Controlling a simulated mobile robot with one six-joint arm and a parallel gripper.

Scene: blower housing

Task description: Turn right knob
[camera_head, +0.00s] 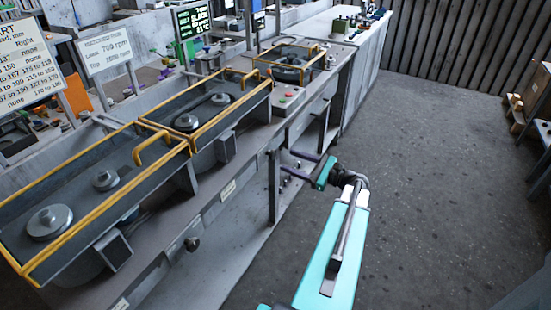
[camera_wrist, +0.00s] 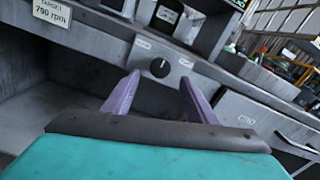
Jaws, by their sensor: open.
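A round black knob (camera_wrist: 159,67) with a white pointer mark is on the grey front panel in the wrist view. Its mark points roughly up, and small pale labels sit on both sides of it. My gripper (camera_wrist: 160,78) is open, with its two purple fingers spread to the left and right below the knob. The knob shows in the gap between the fingertips, and nothing is held. In the head view my gripper (camera_head: 288,161) faces the bench front. Another dark knob (camera_head: 192,244) is on the bench front further left. The knob near my gripper is not clear there.
The grey bench carries yellow-railed covers (camera_head: 155,147) over blower housings. A "TARGET 790 rpm" plate (camera_wrist: 51,12) is left of the knob. A drawer front (camera_wrist: 250,117) is on the right. A bench leg (camera_head: 273,187) stands near my gripper.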

